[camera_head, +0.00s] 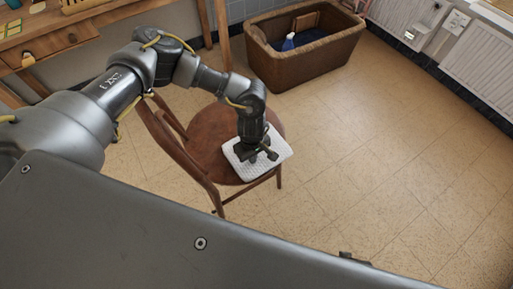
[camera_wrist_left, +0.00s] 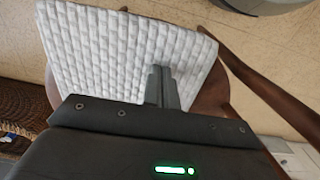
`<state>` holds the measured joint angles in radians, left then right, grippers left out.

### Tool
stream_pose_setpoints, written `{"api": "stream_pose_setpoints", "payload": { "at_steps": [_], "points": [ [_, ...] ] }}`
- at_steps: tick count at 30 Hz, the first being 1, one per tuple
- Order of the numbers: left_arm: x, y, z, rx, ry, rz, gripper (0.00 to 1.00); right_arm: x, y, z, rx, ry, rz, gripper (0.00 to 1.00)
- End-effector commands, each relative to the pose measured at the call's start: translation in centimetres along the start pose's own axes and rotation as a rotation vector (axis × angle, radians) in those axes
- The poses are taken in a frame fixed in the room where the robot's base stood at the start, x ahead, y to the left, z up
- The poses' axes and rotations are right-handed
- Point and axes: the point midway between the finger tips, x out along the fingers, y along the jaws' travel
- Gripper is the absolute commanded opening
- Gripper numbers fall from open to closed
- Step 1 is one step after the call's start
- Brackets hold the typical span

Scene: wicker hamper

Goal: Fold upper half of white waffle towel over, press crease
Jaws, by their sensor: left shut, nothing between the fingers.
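The white waffle towel (camera_head: 278,150) lies on the seat of a brown wooden chair (camera_head: 207,133). In the left wrist view the towel (camera_wrist_left: 95,50) spreads as a roughly four-sided piece with a grid texture; its near part is hidden behind the gripper body. My left gripper (camera_head: 262,156) points down over the towel in the head view. Its fingers (camera_wrist_left: 162,75) are shut with nothing between them, close over or against the towel; I cannot tell whether they touch it. My right gripper is not in view.
A wooden desk (camera_head: 60,38) is at the upper left. White radiators (camera_head: 480,62) line the right wall. The tiled floor (camera_head: 390,170) at right is clear.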

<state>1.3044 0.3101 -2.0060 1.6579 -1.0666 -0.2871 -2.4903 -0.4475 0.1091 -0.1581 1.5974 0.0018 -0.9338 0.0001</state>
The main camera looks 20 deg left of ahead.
Motion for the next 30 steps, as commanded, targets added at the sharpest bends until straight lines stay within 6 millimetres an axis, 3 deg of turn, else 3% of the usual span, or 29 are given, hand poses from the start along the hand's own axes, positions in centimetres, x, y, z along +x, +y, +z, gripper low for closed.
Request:
{"api": "stream_pose_setpoints", "payload": {
  "at_steps": [21, 30],
  "points": [
    [-6.7, 0.0, 0.1, 0.0, 0.0, -0.001, 0.0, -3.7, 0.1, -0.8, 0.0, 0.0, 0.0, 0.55],
    [-6.9, 0.0, 0.0, 0.0, 0.0, -0.001, 0.0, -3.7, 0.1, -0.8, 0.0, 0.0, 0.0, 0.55]
  ]
}}
